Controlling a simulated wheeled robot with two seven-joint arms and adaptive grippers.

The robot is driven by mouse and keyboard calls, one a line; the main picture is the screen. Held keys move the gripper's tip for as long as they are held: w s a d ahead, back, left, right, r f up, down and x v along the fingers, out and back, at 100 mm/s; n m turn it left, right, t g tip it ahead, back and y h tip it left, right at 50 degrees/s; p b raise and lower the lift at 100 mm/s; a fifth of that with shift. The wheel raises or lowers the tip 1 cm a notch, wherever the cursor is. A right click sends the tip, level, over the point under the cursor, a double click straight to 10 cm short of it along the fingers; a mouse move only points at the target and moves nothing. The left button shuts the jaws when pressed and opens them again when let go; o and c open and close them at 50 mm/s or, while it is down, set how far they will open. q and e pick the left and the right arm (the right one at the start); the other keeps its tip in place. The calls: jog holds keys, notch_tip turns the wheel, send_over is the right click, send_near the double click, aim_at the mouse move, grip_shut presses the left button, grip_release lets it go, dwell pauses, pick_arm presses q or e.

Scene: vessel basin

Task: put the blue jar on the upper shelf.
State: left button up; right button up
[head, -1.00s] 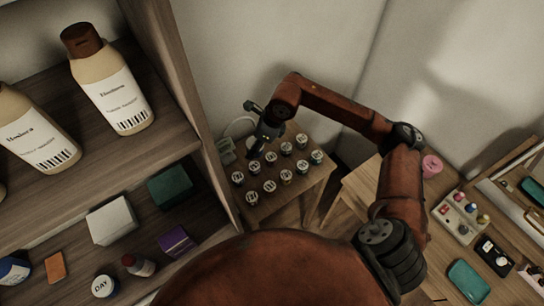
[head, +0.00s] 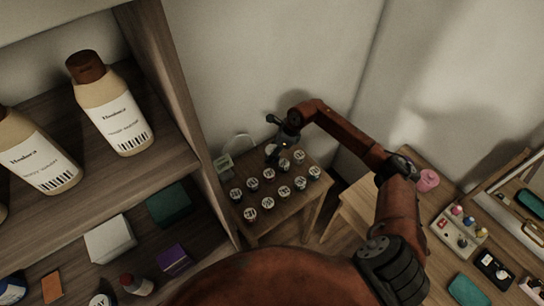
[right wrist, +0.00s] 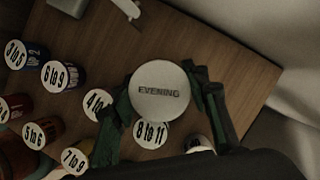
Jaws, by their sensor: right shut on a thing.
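My right gripper (head: 280,143) is shut on a jar with a round white lid (head: 271,151), above the far part of the small wooden table. In the right wrist view the lid (right wrist: 160,91) reads "EVENING" and sits between the dark green fingers (right wrist: 165,105). The lid hides the jar's sides, so I cannot tell its colour. The upper shelf (head: 95,175) is at the left of the head view and holds large cream bottles with brown caps. My left gripper is not in view.
Several lidded jars (head: 268,174) stand on the small table (head: 262,223). A shelf side panel (head: 170,90) stands between table and shelves. Boxes (head: 110,240) and a blue container (head: 12,288) sit on the lower shelf. A desk with small items (head: 460,228) is at right.

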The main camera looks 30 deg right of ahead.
notch_tip(320, 180, down, 2)
jog(key=shift+f, duration=0.35)
jog(key=shift+f, duration=0.15)
jog(key=o, duration=1.2)
